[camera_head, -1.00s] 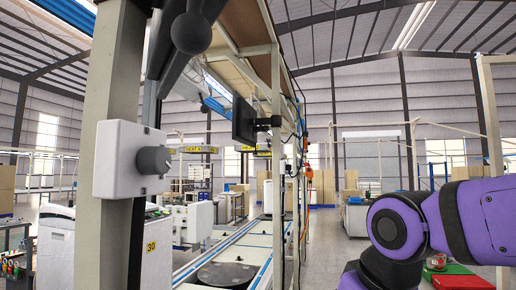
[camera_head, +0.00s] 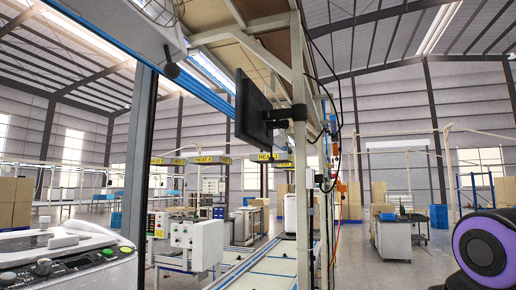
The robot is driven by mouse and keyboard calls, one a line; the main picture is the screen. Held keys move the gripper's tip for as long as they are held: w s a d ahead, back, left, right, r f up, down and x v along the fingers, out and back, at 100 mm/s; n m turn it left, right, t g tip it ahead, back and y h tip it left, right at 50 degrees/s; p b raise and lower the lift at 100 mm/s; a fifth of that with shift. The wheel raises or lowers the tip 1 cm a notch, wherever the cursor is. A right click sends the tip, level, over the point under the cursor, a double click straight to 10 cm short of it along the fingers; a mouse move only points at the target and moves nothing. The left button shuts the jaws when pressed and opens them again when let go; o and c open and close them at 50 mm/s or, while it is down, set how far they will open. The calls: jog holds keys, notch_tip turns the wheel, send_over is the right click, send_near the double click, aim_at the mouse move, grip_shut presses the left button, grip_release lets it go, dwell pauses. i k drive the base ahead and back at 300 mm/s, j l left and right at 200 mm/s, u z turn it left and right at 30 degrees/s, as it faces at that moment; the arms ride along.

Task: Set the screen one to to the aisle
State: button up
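A dark flat screen (camera_head: 252,108) hangs from a bracket (camera_head: 285,115) on a pale post of the line frame, a little above the middle of the view. I see it at a steep angle, with its edge towards me. Which screen is screen one cannot be told. The aisle floor (camera_head: 345,272) shows to the right of the frame. A purple and black link of my arm shows at the lower right edge. My gripper is not in view.
The pale post (camera_head: 301,200) with hanging cables stands near the middle. A conveyor line (camera_head: 250,270) runs away from me. A white machine (camera_head: 65,262) is at the lower left. A grey cabinet (camera_head: 393,238) stands at the right, with open floor before it.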

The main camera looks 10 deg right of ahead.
aim_at(254, 114)
jog(key=i+l+u, duration=0.1)
jog(key=i+l, duration=0.7)
jog(key=i+l+u, duration=0.15)
jog(key=i+l, duration=0.65)
jog(key=i+l+u, duration=0.15)
jog(key=i+l, duration=0.2)
jog(key=l, duration=0.25)
jog(key=i+l+u, duration=0.1)
jog(key=i+l, duration=0.25)
jog(key=l, duration=0.15)
